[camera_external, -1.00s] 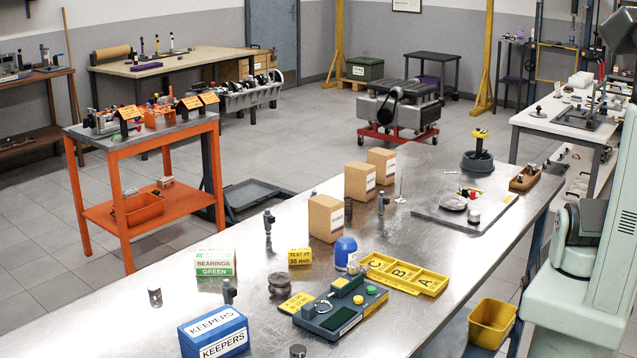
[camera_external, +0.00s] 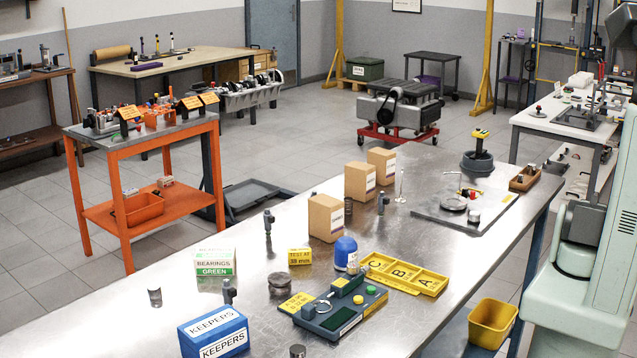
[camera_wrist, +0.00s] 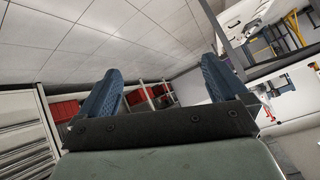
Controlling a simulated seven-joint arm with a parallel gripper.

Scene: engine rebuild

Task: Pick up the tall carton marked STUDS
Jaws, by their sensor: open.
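Three tall tan cartons stand upright in a row on the steel bench in the external view: a near carton (camera_external: 326,218), a middle carton (camera_external: 360,181) and a far carton (camera_external: 381,166). Each has a pale label on its right-hand side, too small to read, so I cannot tell which is marked STUDS. My gripper (camera_wrist: 160,95) shows in the wrist view with its two blue fingers wide apart and nothing between them. My gripper is outside the external view.
On the steel bench (camera_external: 130,325) are a blue KEEPERS box (camera_external: 214,334), a BEARINGS box (camera_external: 215,263), a gauge device (camera_external: 335,308), a blue-domed item (camera_external: 346,253) and a yellow A-B-C tray (camera_external: 405,274). Small metal parts stand near the cartons. A grey board (camera_external: 435,212) lies right of them.

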